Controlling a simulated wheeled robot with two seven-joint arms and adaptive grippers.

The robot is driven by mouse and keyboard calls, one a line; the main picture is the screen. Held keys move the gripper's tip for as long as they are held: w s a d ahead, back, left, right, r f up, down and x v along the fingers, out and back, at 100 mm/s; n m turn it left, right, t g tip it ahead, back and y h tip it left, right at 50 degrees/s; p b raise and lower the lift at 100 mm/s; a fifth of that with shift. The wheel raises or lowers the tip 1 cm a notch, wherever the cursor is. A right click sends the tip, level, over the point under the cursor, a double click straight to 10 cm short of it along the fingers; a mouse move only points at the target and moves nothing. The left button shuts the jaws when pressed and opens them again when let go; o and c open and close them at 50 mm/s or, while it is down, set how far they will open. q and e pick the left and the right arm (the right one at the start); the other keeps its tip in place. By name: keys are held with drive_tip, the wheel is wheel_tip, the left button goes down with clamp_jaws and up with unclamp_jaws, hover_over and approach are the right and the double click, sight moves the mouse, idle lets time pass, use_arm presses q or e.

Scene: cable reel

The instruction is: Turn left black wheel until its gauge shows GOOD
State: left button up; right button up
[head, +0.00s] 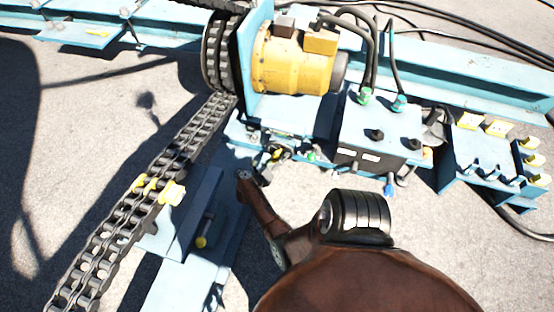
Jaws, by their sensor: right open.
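A light-blue control box (390,118) stands right of centre with two small black wheels on top, the left black wheel (376,134) and the right black wheel (414,143). Two small white plates, a left one (346,152) and a right one (370,157), sit on its dark front face; they may be the gauges, but their reading is too small to tell. My right gripper (272,157) is open, small and partly lost among fittings left of the box, apart from the left black wheel. My left gripper is not in view.
A yellow motor (292,60) stands behind, with black hoses (370,45) running to the box. A heavy chain (135,215) runs down the left. A blue rack with yellow blocks (485,155) stands right. Bare ground (480,255) is clear at lower right.

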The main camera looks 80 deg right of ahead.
drive_tip(key=shift+c, duration=0.4)
clamp_jaws()
